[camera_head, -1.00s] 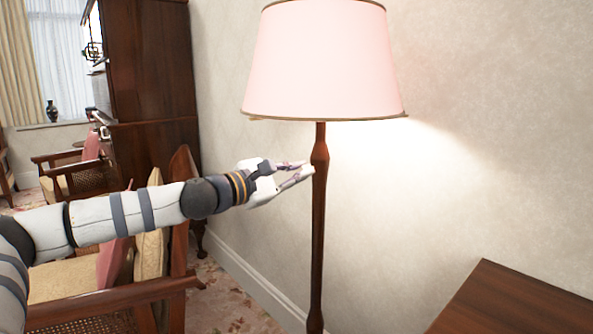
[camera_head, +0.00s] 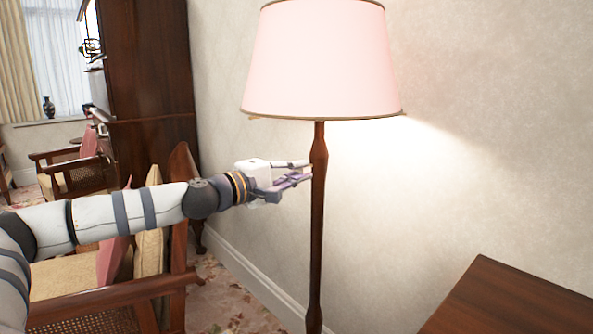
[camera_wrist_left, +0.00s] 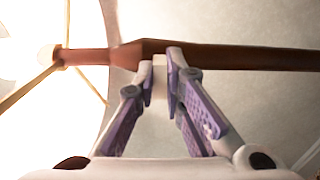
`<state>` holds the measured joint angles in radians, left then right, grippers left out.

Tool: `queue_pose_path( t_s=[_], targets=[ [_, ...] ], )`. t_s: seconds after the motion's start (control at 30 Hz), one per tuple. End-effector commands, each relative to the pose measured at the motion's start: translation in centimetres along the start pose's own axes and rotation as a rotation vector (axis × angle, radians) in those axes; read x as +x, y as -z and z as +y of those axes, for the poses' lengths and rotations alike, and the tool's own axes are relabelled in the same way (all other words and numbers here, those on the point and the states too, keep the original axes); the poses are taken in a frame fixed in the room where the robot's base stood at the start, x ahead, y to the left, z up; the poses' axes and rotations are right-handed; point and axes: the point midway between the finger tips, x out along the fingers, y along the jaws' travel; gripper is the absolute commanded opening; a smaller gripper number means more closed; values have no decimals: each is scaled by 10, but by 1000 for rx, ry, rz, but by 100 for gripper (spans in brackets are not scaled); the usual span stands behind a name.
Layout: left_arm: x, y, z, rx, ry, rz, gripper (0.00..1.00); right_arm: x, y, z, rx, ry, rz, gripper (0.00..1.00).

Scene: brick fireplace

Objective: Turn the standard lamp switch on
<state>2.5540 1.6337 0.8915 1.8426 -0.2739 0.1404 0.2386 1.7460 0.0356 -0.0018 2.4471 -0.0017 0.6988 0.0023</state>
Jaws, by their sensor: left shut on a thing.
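The standard lamp (camera_head: 317,240) stands upright by the wall, with a dark wooden pole and a pink shade (camera_head: 322,65). The shade glows and light falls on the wall. My left gripper (camera_head: 309,170) is at the pole below the shade, its fingers shut on a part of the lamp. In the left wrist view the pole (camera_wrist_left: 245,56) runs across the picture and the fingertips (camera_wrist_left: 161,66) meet its near edge, with something pale between them. I cannot make out the switch itself. My right gripper is not in view.
A wooden tabletop (camera_head: 510,300) is at the lower right. A cushioned armchair (camera_head: 150,285) stands at the lower left under my left arm. A tall dark cabinet (camera_head: 150,80) is behind. The plain wall (camera_head: 480,150) is close behind the lamp.

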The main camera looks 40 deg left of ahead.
Motion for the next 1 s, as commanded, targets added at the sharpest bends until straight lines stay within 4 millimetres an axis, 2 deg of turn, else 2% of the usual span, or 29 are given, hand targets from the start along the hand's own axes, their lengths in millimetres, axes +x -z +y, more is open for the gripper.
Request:
queue_pose_path(
  t_s=[0.57, 0.6, 0.67, 1.0],
  targets=[
    [0, 1, -1, 27, 1, 3, 0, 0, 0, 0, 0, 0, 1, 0],
    [0, 1, -1, 27, 1, 3, 17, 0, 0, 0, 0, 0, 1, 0],
    [0, 1, -1, 27, 1, 3, 30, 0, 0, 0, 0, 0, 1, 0],
    [-2, 0, -1, 23, 1, 1, 30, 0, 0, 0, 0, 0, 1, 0]
  ],
)
